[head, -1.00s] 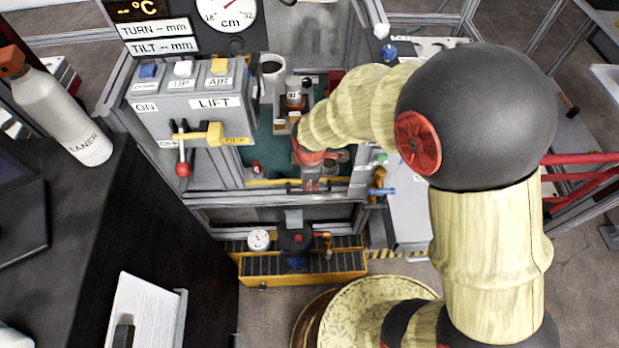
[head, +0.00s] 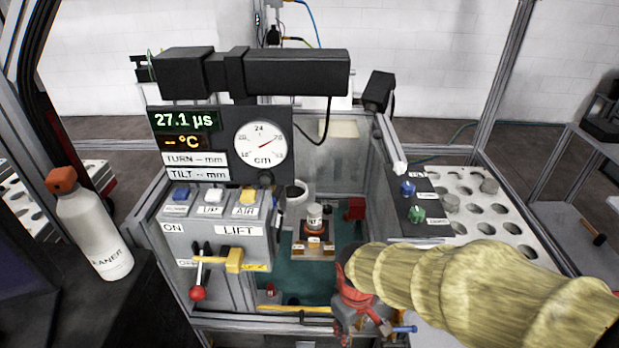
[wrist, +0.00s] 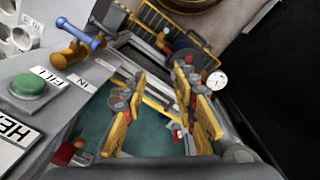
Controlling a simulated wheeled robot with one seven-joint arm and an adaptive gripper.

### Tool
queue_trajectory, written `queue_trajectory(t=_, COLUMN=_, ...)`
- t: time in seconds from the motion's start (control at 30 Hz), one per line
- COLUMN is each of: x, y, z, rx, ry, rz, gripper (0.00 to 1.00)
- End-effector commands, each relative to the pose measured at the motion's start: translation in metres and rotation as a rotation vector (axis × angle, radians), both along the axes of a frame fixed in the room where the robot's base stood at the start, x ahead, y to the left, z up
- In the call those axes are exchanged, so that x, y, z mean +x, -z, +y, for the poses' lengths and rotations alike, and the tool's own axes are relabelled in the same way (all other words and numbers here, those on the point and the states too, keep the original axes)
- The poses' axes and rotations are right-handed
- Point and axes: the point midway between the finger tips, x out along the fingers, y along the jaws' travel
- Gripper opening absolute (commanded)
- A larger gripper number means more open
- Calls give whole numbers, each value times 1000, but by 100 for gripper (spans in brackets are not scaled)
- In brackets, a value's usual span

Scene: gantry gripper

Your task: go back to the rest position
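My gripper (wrist: 160,78) is in the wrist view, with its two yellow and dark fingers apart and nothing between them. It points over the front edge of the bench well with the green floor (wrist: 150,138). In the head view my arm comes in from the lower right, and the red wrist part is at the right front of the well. The fingers are mostly hidden there. A small white jar (head: 314,217) stands on a block inside the well, apart from my arm.
The LIFT control box (head: 218,232) with its red-knobbed lever (head: 197,293) stands left of the well. A white bottle (head: 95,235) is at the far left. A perforated rack (head: 480,210) is at the right.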

Motion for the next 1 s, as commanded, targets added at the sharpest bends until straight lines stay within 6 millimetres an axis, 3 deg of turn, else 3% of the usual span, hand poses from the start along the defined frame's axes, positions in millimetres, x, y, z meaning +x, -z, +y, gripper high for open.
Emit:
queue_trajectory(t=0.03, x=-7, y=-21, z=-8, rx=15, ry=78, rz=-24, gripper=29)
queue_trajectory(t=0.2, x=-37, y=-86, z=-36, rx=76, ry=344, rz=-112, gripper=29)
queue_trajectory(t=0.5, x=-74, y=-174, z=-75, rx=188, ry=558, rz=-351, gripper=29)
queue_trajectory(t=0.7, x=-77, y=-204, z=-90, rx=209, ry=603, rz=-453, gripper=29)
queue_trajectory(t=1.0, x=-77, y=-204, z=-92, rx=207, ry=611, rz=-455, gripper=29)
